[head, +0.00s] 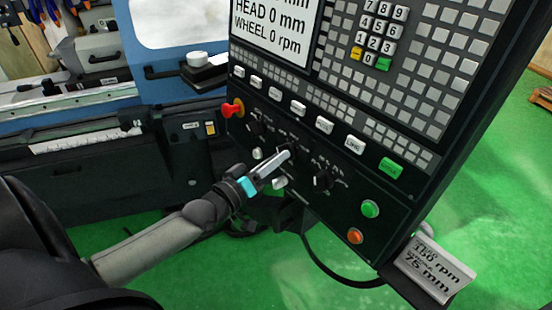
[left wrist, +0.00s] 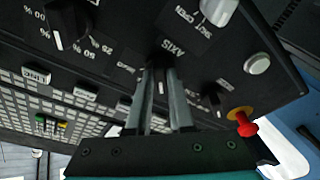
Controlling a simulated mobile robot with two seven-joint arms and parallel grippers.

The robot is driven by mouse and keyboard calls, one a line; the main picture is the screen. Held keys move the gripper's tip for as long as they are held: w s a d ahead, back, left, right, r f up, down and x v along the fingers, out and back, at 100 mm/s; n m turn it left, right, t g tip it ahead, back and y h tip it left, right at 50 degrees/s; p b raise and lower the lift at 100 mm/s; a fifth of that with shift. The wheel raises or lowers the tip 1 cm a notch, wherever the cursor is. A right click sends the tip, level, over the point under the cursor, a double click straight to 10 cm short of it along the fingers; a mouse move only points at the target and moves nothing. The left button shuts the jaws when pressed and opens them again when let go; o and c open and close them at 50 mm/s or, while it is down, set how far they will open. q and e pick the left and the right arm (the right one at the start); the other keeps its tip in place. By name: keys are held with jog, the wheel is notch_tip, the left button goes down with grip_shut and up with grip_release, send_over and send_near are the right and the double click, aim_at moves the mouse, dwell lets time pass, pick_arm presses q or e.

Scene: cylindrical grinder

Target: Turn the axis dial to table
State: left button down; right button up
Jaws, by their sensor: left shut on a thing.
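The axis dial (left wrist: 160,87) is a dark knob with a white pointer mark, between the fingers of my left gripper (left wrist: 165,85) in the left wrist view. An upside-down AXIS label shows just above it. In the head view my left gripper (head: 283,158) reaches the middle of the lower row of dials on the black control panel (head: 340,212), its fingers closed on the axis dial. The gripper hides most of the dial there, so I cannot tell which position it points to. My right gripper is not in view.
A black dial (head: 322,180) sits to the right and another (head: 255,128) to the left. A red emergency knob (head: 233,108) is further left. Green (head: 370,208) and orange (head: 355,236) buttons are at lower right. A silver knob (left wrist: 218,10) is close to the gripper.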

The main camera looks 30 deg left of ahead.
pick_arm(q)
jog(key=shift+m, duration=0.3)
jog(key=m+h, duration=0.1)
jog(key=m, duration=0.2)
jog(key=shift+b, duration=0.3)
jog(key=shift+a+f+m+h, duration=0.1)
jog(key=shift+m+h, duration=0.3)
jog(key=shift+m, duration=0.95)
jog(key=shift+a+m+h, duration=0.1)
jog(key=shift+m+h, duration=0.3)
jog(key=shift+m, duration=0.95)
jog(key=shift+w, duration=0.1)
jog(key=c, duration=0.8)
grip_release()
jog(key=r+v, duration=0.1)
jog(key=v, duration=1.4)
jog(key=shift+f, duration=0.4)
